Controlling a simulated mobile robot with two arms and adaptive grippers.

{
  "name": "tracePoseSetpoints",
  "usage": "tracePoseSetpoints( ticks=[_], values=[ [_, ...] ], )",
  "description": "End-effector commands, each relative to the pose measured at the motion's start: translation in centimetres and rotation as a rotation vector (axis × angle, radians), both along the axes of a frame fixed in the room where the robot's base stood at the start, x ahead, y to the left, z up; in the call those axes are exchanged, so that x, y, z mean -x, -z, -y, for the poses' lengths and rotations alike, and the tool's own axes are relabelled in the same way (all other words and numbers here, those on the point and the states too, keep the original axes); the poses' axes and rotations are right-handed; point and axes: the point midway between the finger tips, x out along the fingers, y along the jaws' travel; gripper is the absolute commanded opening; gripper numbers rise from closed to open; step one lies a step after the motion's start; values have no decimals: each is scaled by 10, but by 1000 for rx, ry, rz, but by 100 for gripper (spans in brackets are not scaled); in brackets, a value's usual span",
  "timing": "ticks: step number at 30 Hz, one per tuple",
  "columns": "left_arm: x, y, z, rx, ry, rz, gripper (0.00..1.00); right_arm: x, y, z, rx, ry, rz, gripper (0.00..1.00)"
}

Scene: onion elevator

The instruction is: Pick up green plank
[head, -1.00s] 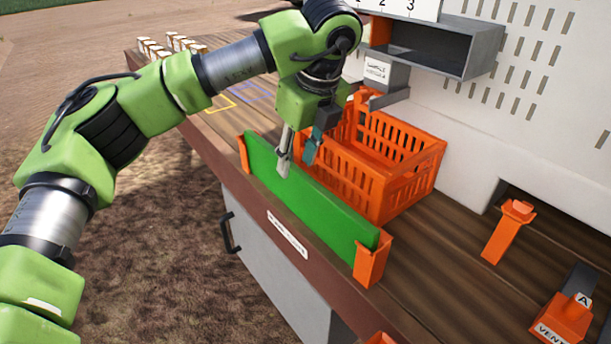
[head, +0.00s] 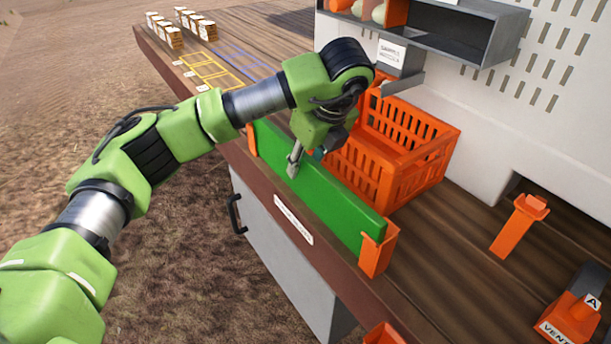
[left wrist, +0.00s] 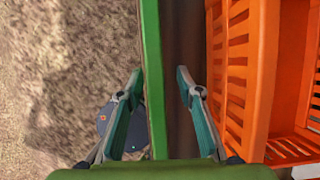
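The green plank (head: 335,212) stands on its long edge near the front of the wooden table, its ends in two orange holders. My left gripper (head: 305,160) is over the plank, pointing down. One finger is on the front side, while the other is mostly hidden behind the plank. In the left wrist view, the plank (left wrist: 153,50) runs between the two spread fingers of my left gripper (left wrist: 158,72), with gaps beside it. The gripper is open. My right gripper is not in view.
An orange crate (head: 432,165) stands close behind the plank. The near orange holder (head: 377,254) is at the plank's right end. A grey chute (head: 400,55) and white wall are at the back. Small boxes (head: 165,32) stand at the far left.

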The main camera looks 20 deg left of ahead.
Motion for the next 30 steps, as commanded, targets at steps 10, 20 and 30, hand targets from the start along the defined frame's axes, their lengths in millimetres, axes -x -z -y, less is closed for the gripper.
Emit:
tracePoseSetpoints(
  ticks=[10, 20, 30],
  values=[
    [-6, 36, -14, 0, -1, 0, 33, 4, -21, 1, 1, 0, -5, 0],
    [-6, 38, -14, 0, -1, 0, 2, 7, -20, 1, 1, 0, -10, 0],
    [-7, 36, -14, 1, -1, 3, 0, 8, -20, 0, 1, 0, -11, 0]
  ],
)
